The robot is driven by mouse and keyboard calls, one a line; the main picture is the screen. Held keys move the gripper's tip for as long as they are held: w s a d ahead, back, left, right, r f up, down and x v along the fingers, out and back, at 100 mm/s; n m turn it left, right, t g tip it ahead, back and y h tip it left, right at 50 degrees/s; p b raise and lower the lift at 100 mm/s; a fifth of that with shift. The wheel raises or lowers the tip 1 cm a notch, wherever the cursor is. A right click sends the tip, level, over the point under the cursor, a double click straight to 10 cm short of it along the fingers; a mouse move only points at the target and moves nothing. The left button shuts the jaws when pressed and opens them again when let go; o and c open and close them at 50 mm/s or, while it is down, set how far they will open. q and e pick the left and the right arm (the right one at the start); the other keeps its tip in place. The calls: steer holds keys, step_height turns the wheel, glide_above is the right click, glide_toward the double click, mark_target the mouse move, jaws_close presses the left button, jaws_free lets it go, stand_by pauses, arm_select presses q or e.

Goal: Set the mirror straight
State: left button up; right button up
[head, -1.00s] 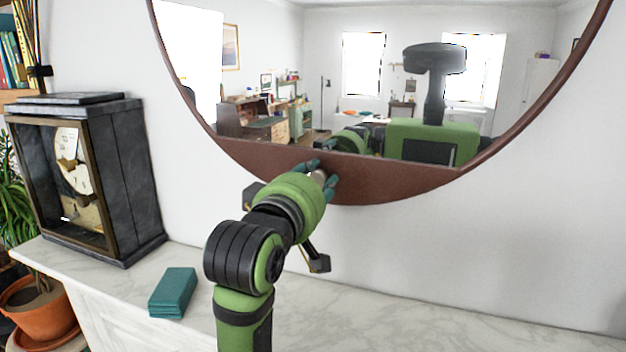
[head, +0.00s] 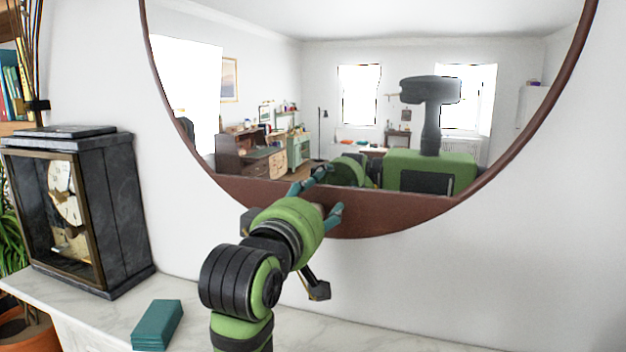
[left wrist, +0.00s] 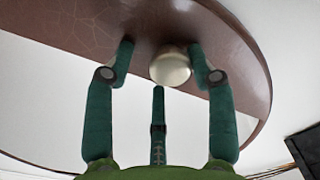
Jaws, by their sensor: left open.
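The round mirror (head: 280,60) hangs on the white wall in the head view, its top cut off. It has a thin red-brown rim and a wide brown band (head: 400,218) at the bottom. The band's upper edge slopes slightly down to the right. My left gripper (head: 328,190) is open at this band. In the left wrist view, a pale round knob (left wrist: 170,67) on the band sits between the spread fingers, closer to the right-hand one. A gap shows on its left; contact on its right I cannot tell. My right gripper is out of view.
A dark stone clock (head: 115,215) stands on the left of the marble mantel (head: 105,315). A teal block (head: 158,325) lies between it and my left arm. The wall right of the mirror is clear. A potted plant (head: 12,240) stands at far left.

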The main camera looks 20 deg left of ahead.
mark_target(318, 150)
arm_select(q)
step_height(318, 150, up, 8)
steer(key=shift+a+r, duration=0.1)
steer(key=shift+a, duration=0.05)
steer(key=shift+r, duration=0.1)
steer(key=shift+w+a, duration=0.1)
steer(key=shift+a, duration=0.1)
steer(key=shift+d, duration=0.1)
